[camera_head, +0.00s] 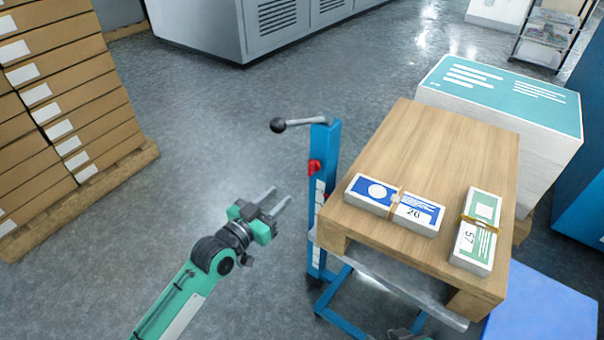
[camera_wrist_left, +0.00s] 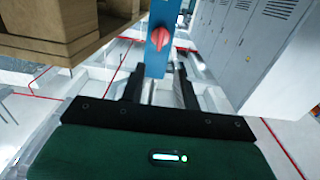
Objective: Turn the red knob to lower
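The red knob (camera_head: 315,167) sits on the side of a blue upright post (camera_head: 324,150) of a lift stand. It also shows in the left wrist view (camera_wrist_left: 159,39), near the top centre, beyond my fingers. My left gripper (camera_head: 280,198) is open and empty, to the left of the post and a little lower in the picture than the knob. In the left wrist view its two fingers (camera_wrist_left: 160,80) are apart, with the post between and beyond them. It does not touch the knob. My right gripper is not clearly visible.
A wooden platform (camera_head: 430,150) beside the post carries a blue-and-white bundle (camera_head: 372,191) and a green-and-white bundle (camera_head: 475,245). A black-ended crank (camera_head: 279,125) juts left from the post top. Stacked cartons (camera_head: 70,110) stand at left. The floor between is clear.

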